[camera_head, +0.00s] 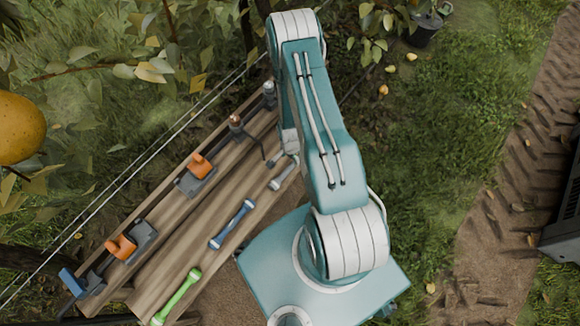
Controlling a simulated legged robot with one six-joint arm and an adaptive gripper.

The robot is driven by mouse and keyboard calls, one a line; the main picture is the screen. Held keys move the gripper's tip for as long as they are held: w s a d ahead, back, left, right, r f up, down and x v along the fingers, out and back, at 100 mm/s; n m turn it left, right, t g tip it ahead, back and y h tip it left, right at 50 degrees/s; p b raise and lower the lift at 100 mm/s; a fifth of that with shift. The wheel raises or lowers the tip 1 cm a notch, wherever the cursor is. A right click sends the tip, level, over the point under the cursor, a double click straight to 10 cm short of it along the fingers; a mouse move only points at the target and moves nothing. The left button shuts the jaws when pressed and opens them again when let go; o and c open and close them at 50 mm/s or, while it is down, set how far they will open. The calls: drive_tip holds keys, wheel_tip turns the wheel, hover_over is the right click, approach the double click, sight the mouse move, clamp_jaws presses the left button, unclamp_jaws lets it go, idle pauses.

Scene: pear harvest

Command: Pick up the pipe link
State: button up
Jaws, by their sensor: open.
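Three short bar-shaped pieces with thick ends lie apart on the wooden bench (165,262): a green one (176,296) near the front, a blue one (232,224) in the middle and a pale grey one (284,174) near my arm. The pipe link appears to be one of these; I cannot tell which by name. My gripper (279,158) is small and dark at the end of my forearm, low over the bench just above the grey piece. It is open and partly hidden by my arm. Contact with the grey piece cannot be made out.
Orange-and-grey tools (197,172) and (128,244) line the bench's far side, with a blue clamp-like tool (80,284) at lower left. Wires and leafy branches run behind. A dark bucket (424,28) stands at top right. Open grass lies to the right.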

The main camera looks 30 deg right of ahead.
sight(290, 167)
wheel_tip(290, 167, down, 2)
drive_tip(key=shift+d+f, duration=0.15)
drive_tip(key=f, duration=0.4)
drive_tip(key=shift+a+f, duration=0.2)
drive_tip(key=shift+f, duration=0.05)
drive_tip(key=shift+d+f, duration=0.15)
drive_tip(key=shift+f, duration=0.4)
clamp_jaws()
